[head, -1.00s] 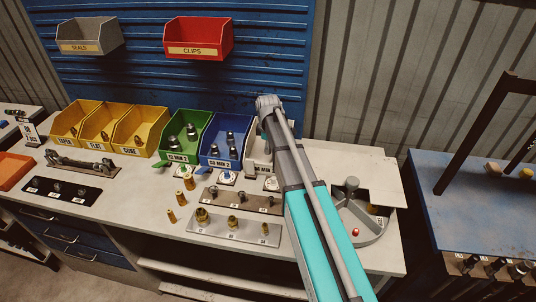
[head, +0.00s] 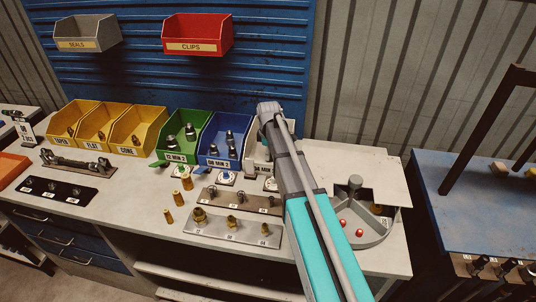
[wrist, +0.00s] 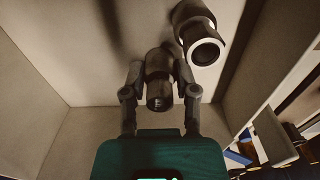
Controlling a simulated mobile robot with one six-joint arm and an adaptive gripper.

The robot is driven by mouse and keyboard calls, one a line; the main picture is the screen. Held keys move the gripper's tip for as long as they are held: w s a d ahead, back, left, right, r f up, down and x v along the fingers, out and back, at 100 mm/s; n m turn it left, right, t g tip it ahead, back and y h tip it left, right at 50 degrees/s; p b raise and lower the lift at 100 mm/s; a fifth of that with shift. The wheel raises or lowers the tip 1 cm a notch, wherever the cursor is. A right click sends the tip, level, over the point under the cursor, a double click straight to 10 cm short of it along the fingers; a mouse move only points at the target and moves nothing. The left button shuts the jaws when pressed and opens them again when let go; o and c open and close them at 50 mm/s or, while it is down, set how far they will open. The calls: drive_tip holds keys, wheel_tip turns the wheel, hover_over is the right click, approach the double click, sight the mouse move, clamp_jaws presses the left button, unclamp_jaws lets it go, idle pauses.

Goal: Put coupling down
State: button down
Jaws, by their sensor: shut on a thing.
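My gripper (wrist: 160,90) is shut on a dark metal coupling (wrist: 159,97), with one finger on each side of it, in the wrist view. The held coupling is inside a pale bin, whose walls (wrist: 60,45) surround it. A second coupling (wrist: 200,42) with a bright ring lies just to the right of the held one. In the head view the white bin (head: 256,161) stands right of the blue bin, mostly covered by my arm. The gripper and the held coupling are hidden there.
The blue bin (head: 215,163) and green bin (head: 172,157) hold upright couplings. Yellow bins (head: 128,150) stand further left. Brass fittings on a plate (head: 215,232) lie in front.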

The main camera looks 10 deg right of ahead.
drive_tip(key=shift+f, duration=0.15)
drive_tip(key=shift+c, duration=1.9)
unclamp_jaws()
wheel_tip(320, 180, up, 12)
drive_tip(key=p, duration=1.2)
drive_tip(key=s+m, duration=1.3)
drive_tip(key=s, duration=1.2)
drive_tip(key=shift+a, duration=0.4)
